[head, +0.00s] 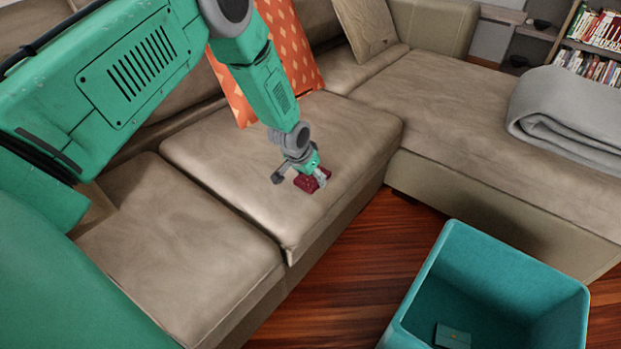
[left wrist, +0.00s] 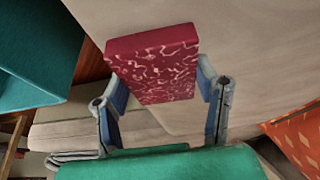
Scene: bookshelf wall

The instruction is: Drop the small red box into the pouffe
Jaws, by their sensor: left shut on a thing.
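The small red box (head: 307,184) is at the sofa's middle seat cushion in the head view. It has a pale swirling pattern, which shows in the left wrist view (left wrist: 155,66). My left gripper (head: 312,176) is shut on the box, with a finger on either side of it; its fingers also show in the left wrist view (left wrist: 162,98). Whether the box touches the cushion I cannot tell. The teal pouffe (head: 408,300) is an open-topped box on the floor at the lower right, apart from the gripper. My right gripper is not in view.
A small teal item (head: 453,337) lies inside the pouffe. The beige sofa (head: 300,215) fills the middle, with an orange cushion (head: 292,45) behind the arm and a grey blanket (head: 570,110) at right. Wooden floor (head: 350,270) shows between sofa and pouffe.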

